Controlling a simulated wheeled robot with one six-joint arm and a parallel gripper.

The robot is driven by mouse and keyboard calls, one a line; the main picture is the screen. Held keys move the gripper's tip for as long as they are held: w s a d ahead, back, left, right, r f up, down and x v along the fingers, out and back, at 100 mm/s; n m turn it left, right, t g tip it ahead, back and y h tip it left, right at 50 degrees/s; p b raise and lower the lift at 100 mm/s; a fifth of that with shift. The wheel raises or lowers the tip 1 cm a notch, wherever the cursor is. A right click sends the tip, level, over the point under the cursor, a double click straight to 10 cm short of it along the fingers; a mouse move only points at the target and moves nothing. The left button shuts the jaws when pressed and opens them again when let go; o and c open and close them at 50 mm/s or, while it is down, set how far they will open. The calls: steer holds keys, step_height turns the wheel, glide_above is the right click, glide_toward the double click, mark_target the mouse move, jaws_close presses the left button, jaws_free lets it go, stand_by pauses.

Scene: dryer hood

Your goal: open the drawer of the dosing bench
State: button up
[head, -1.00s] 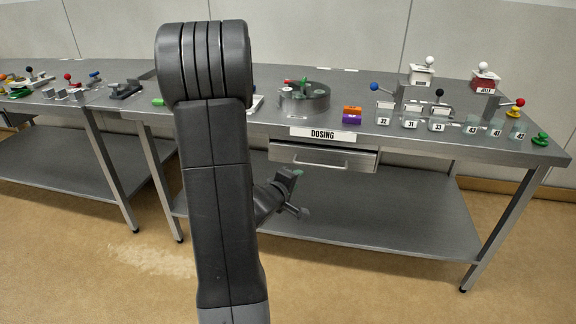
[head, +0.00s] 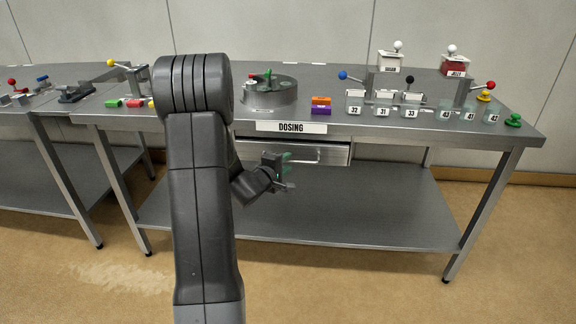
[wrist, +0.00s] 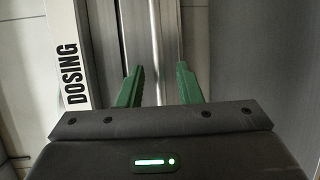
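The dosing bench (head: 400,205) bears a white DOSING label (head: 292,127) on its front edge; the label also shows sideways in the wrist view (wrist: 70,60). Under the label is the grey drawer (head: 335,153), which looks shut. Its bar handle (head: 310,161) runs across the front and is partly hidden by my gripper. My gripper (head: 287,171) is in front of the drawer. In the wrist view its two green fingers (wrist: 160,85) stand apart, with the handle bar (wrist: 154,35) lying between their lines. Nothing is gripped; how far the tips are from the bar is unclear.
On the bench top stand a round metal drum (head: 268,95), orange and purple blocks (head: 321,106), glass jars (head: 383,106) and dispensers with ball levers (head: 389,62). A lower shelf (head: 350,215) lies below the drawer. The floor in front is clear.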

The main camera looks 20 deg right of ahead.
steer(key=shift+x, duration=1.1)
jaws_close()
steer(key=s+a+p, duration=0.1)
steer(key=s+a, duration=0.5)
steer(key=s, duration=0.3)
steer(key=s+a+p, duration=0.1)
steer(key=s+a, duration=0.4)
steer(key=s, duration=0.5)
steer(key=shift+a, duration=0.4)
steer(key=shift+s, duration=0.1)
